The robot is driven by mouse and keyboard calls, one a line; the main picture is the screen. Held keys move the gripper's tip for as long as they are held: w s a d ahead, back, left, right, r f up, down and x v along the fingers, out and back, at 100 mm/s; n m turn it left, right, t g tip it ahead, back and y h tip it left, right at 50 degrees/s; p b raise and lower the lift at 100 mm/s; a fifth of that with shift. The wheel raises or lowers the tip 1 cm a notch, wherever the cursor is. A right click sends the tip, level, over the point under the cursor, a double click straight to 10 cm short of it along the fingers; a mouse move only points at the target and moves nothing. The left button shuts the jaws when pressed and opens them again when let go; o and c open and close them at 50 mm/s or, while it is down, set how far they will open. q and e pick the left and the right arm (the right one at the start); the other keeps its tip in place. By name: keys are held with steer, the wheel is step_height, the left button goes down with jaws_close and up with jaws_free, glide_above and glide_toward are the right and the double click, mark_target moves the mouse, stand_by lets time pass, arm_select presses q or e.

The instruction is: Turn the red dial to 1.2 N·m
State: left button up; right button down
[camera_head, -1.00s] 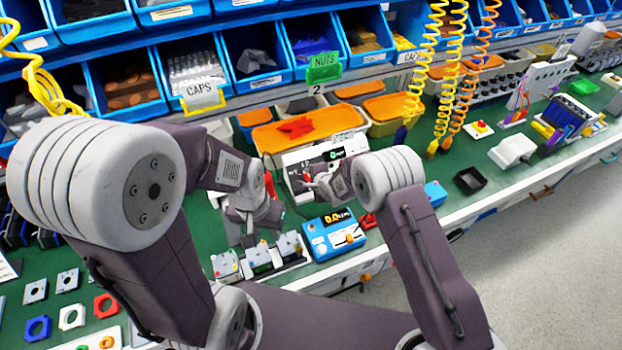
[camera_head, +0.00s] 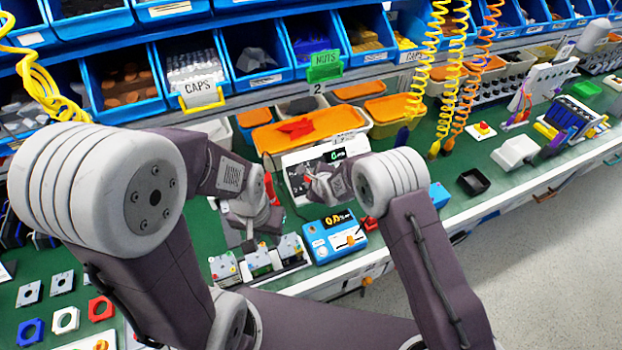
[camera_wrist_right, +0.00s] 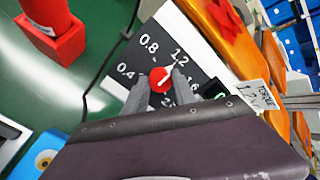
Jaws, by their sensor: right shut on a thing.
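The red dial (camera_wrist_right: 160,81) sits on a black panel (camera_wrist_right: 190,60) printed with 0.4, 0.8, 1.2 and further numbers. Its white pointer line points up and right, roughly toward the 1.2 mark. My right gripper (camera_wrist_right: 162,86) is shut on the dial, one grey finger on each side of it. In the head view the white dial unit (camera_head: 325,160) stands at mid-bench with a small green display, and my right gripper (camera_head: 312,182) is at its front; the dial is mostly hidden there. My left gripper (camera_head: 262,226) hangs above the bench left of the unit, its fingers too unclear to judge.
A card reading TORQUE 1.2 N (camera_wrist_right: 258,96) is beside the panel. A blue meter (camera_head: 335,236) and small switch boxes (camera_head: 258,262) stand in front of the unit. Orange-lidded bins (camera_head: 300,132) are behind it. A black tray (camera_head: 473,182) lies to the right.

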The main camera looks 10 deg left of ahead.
stand_by(0.3)
steer(key=c, duration=1)
jaws_free()
steer(key=shift+c, duration=0.2)
steer(key=v, duration=0.9)
steer(key=shift+b, duration=0.45)
steer(key=shift+r, duration=0.1)
